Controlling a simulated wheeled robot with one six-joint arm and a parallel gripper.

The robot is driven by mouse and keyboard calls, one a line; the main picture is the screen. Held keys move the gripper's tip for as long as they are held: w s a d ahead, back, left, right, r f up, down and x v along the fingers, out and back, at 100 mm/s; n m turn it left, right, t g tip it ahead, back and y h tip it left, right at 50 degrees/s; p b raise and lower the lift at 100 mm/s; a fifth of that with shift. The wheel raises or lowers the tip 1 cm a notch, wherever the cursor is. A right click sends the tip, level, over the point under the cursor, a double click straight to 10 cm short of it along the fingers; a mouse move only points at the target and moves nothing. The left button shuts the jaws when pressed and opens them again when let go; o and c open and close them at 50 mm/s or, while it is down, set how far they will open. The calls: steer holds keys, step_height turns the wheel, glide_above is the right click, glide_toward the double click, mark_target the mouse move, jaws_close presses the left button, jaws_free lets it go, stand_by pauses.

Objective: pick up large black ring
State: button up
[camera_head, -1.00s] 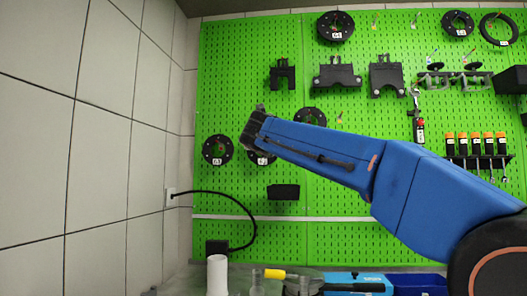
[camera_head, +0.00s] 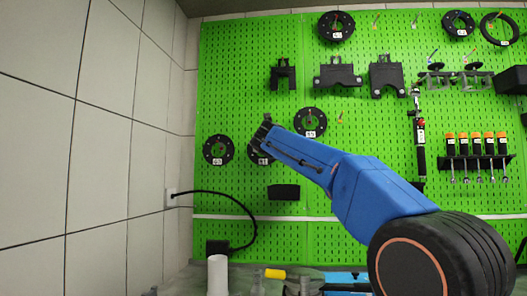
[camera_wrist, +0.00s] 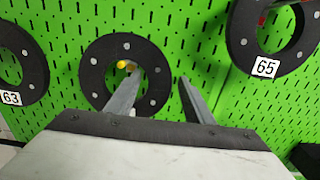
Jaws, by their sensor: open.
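Several black rings hang on the green pegboard, and the frames do not settle which is the large one. The middle ring (camera_wrist: 94,72) is in front of my gripper (camera_wrist: 158,77), with a yellow-tipped peg in its hole. In the head view this ring (camera_head: 262,158) is partly covered by my gripper (camera_head: 264,124). My gripper is open and empty. Ring 63 (camera_head: 218,137) hangs left and ring 65 (camera_head: 311,112) upper right.
A thin, wide black ring (camera_head: 484,28) hangs at the top right, beside a smaller disc (camera_head: 448,24). Another disc (camera_head: 325,28) hangs top centre. Black brackets (camera_head: 337,75) hang above, and a black block (camera_head: 283,192) hangs below. A tiled wall (camera_head: 100,150) bounds the left.

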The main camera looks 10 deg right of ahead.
steer(key=shift+c, duration=0.3)
jaws_close()
